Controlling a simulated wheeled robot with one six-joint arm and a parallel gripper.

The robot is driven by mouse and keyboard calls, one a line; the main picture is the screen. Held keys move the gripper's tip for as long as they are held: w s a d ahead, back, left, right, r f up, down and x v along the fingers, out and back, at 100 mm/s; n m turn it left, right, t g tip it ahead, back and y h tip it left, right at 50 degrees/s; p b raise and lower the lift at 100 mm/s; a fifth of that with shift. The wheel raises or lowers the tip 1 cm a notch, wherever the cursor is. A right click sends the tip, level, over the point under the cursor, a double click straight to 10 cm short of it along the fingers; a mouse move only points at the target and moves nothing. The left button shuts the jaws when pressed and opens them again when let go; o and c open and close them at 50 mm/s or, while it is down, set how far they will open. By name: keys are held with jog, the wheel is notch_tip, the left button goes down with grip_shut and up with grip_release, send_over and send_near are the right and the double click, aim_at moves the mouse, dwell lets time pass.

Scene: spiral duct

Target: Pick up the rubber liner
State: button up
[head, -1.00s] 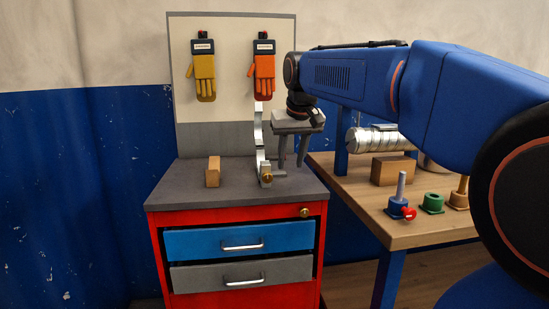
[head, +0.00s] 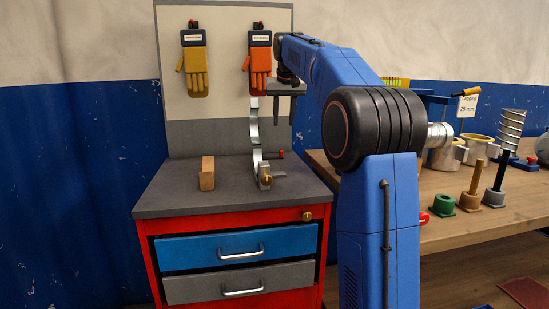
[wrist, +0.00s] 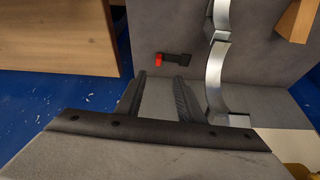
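I cannot pick out a rubber liner for certain in either view. My gripper (wrist: 161,78) is open and empty in the wrist view, with a clear gap between its two dark fingers. In the head view my gripper is above the back right of the grey cabinet top (head: 225,190), partly hidden by my arm. A curved metal strip (wrist: 215,75) stands beside the fingers on the right in the wrist view; it also shows upright on the cabinet in the head view (head: 256,136). A small black piece with a red end (wrist: 174,59) lies beyond the fingertips.
A wooden block (head: 207,173) stands left on the cabinet. Yellow gloves (head: 194,68) and orange gloves (head: 260,65) hang on the back panel. The wooden bench (head: 460,220) at right holds several fittings. A dark red flat sheet (head: 526,292) lies lower right.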

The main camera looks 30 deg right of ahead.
send_over(282, 151)
jog(key=s+a, duration=0.1)
jog(key=s, duration=0.2)
jog(key=f, duration=0.9)
jog(key=shift+w+a, duration=0.2)
jog(key=shift+w, duration=0.05)
jog(key=shift+x, duration=2.65)
jog(key=shift+d+r, duration=0.1)
jog(key=shift+d, duration=0.1)
grip_shut()
